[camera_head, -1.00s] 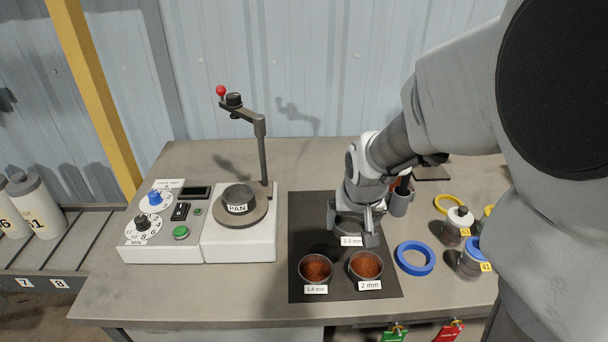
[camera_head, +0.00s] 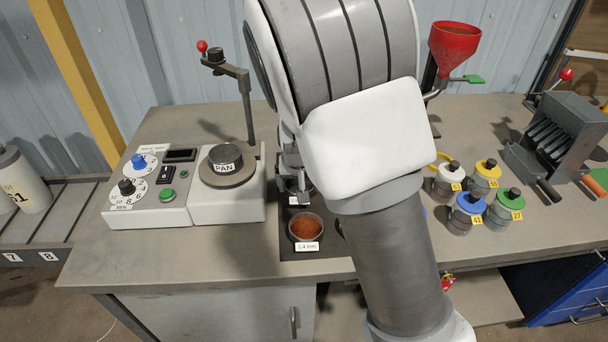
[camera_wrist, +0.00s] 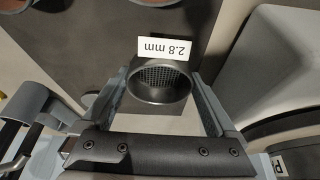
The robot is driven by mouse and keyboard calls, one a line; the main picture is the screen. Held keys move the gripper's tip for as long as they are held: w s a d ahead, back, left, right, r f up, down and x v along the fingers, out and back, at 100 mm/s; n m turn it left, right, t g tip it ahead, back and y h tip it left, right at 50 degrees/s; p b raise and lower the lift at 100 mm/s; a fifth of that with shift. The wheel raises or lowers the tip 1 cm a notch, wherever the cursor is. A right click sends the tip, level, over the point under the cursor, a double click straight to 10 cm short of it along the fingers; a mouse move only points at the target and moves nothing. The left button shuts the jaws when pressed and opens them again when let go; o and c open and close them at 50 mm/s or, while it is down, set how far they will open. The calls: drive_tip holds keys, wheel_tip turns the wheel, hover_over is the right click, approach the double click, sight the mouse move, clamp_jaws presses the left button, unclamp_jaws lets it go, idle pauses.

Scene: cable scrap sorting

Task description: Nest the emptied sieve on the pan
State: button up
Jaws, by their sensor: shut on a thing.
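The 2.8 mm sieve (camera_wrist: 163,82) is a small dark round sieve with bare mesh showing and a white label. My gripper (camera_wrist: 158,90) is shut on it, one finger on each side. In the head view the sieve (camera_head: 298,186) shows only partly beside my arm, above the dark mat. The pan (camera_head: 226,158), a dark round dish labelled PAN, sits on the round plate of the white shaker (camera_head: 232,205), to the left of my gripper. The pan looks empty from here, but its inside is hard to see.
The 1.4 mm sieve (camera_head: 306,227) with reddish-brown granules stands in front of my gripper. A post with a clamp arm (camera_head: 245,100) rises behind the pan. Several capped jars (camera_head: 468,210) and a red funnel (camera_head: 454,48) are at the right. My arm hides the table's middle.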

drive_tip(key=shift+f, duration=0.35)
drive_tip(key=shift+f, duration=0.3)
drive_tip(key=o, duration=1.2)
drive_tip(key=shift+b, duration=0.3)
drive_tip(key=d+p+v, duration=0.1)
drive_tip(key=p+v, duration=0.4)
drive_tip(key=v, duration=1.2)
drive_tip(key=s+d+r, duration=0.5)
drive_tip(key=s, duration=0.5)
drive_tip(key=s+d+r+t, duration=0.1)
drive_tip(key=s+d+r, duration=0.3)
drive_tip(key=s, duration=0.6)
drive_tip(key=shift+d+r+n, duration=0.4)
drive_tip(key=shift+r, duration=0.35)
